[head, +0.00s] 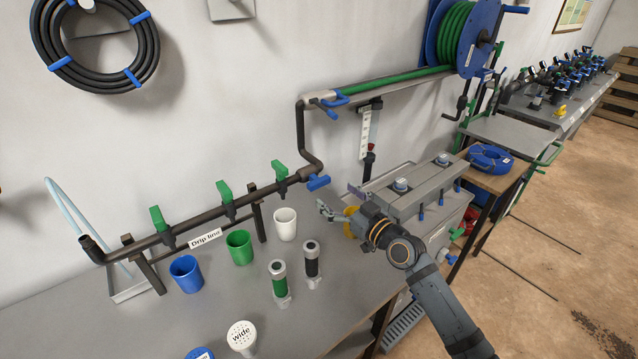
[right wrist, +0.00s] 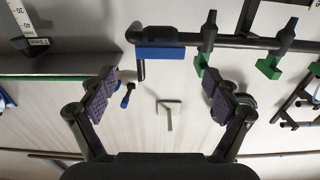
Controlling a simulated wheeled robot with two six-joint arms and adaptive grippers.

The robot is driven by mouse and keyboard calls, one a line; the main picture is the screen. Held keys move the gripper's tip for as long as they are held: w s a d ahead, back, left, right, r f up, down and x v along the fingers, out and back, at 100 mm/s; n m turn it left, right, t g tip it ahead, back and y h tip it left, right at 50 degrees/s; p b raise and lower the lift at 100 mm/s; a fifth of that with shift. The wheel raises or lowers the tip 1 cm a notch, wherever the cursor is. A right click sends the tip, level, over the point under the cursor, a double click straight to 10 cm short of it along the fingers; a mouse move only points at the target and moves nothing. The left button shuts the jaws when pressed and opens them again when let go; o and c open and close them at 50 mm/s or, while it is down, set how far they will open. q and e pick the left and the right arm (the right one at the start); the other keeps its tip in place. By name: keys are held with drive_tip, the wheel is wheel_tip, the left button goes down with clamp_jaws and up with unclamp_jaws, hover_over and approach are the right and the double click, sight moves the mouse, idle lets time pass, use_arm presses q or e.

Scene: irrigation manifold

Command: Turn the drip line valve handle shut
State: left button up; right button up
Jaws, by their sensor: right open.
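The drip line pipe (head: 190,226) runs along the wall above the bench, with a "Drip line" label (head: 205,239). A blue valve handle (head: 318,183) sits at its right end, roughly in line with the pipe. Several green handles (head: 223,191) stand up along the pipe. My right gripper (head: 337,201) is open and empty, just right of and below the blue handle. In the right wrist view the blue handle (right wrist: 160,54) lies ahead, beyond the open fingers (right wrist: 159,84) and not between them. My left gripper is not in view.
Blue (head: 187,274), green (head: 239,247) and white (head: 285,224) cups and two filter cartridges (head: 279,284) stand on the bench below the pipe. A riser pipe (head: 303,135) bends up beside the blue handle. A grey block with knobs (head: 420,185) is right of my gripper.

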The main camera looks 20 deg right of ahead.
sight(321, 184)
drive_tip(key=x, duration=0.6)
drive_tip(key=shift+w+f, duration=0.1)
drive_tip(key=shift+w+a+p, duration=0.2)
drive_tip(key=shift+w+p, duration=0.1)
drive_tip(key=shift+w, duration=0.3)
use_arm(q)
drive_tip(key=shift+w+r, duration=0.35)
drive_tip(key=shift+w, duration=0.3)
use_arm(e)
drive_tip(key=shift+w+a+f, duration=0.1)
drive_tip(key=shift+w, duration=0.05)
drive_tip(key=c, duration=1.2)
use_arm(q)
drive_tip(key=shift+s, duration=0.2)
use_arm(e)
drive_tip(key=shift+o, duration=0.2)
